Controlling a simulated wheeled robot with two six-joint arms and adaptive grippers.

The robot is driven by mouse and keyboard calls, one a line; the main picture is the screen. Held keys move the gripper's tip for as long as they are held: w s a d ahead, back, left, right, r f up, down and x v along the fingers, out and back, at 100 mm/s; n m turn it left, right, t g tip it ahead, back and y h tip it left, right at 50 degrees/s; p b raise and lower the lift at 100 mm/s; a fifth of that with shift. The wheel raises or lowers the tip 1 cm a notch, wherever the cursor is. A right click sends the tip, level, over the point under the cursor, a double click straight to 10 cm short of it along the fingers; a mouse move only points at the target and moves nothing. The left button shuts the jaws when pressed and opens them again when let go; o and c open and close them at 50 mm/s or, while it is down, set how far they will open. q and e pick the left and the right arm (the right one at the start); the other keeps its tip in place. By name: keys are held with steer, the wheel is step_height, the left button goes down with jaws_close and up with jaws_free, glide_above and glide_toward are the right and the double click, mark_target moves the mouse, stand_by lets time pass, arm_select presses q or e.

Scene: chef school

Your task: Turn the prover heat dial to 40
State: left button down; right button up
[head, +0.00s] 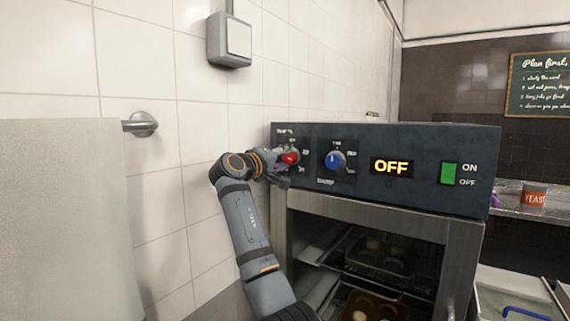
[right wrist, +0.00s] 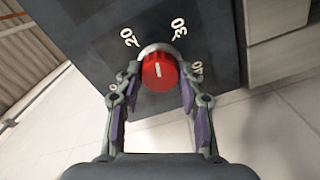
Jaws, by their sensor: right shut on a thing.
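The red heat dial (head: 290,158) is at the left of the dark prover panel (head: 420,145). In the right wrist view the red dial (right wrist: 159,71) sits between the two fingers, and its white mark points up between the printed 20 and 30. The 40 is printed to the right, partly covered by a finger. My right gripper (head: 281,163) is shut on the red dial; it also shows in the right wrist view (right wrist: 159,84). My left gripper is not in view.
A blue dial (head: 335,161), a lit display reading OFF (head: 391,167) and a green switch (head: 449,173) are on the same panel. Below is the prover chamber with trays (head: 381,252). A tiled wall (head: 140,75) stands close on the left. A yeast tin (head: 534,197) is at right.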

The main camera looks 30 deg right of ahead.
steer(key=m+b, duration=0.1)
steer(key=m, duration=0.3)
steer(key=shift+f+m, duration=0.15)
steer(key=shift+m, duration=0.15)
steer(key=m+b, duration=0.1)
steer(key=m, duration=0.4)
steer(key=m+b, duration=0.1)
steer(key=m, duration=0.4)
steer(key=shift+m, duration=0.4)
steer(key=m, duration=0.5)
steer(key=shift+m, duration=0.4)
steer(key=o, duration=1.2)
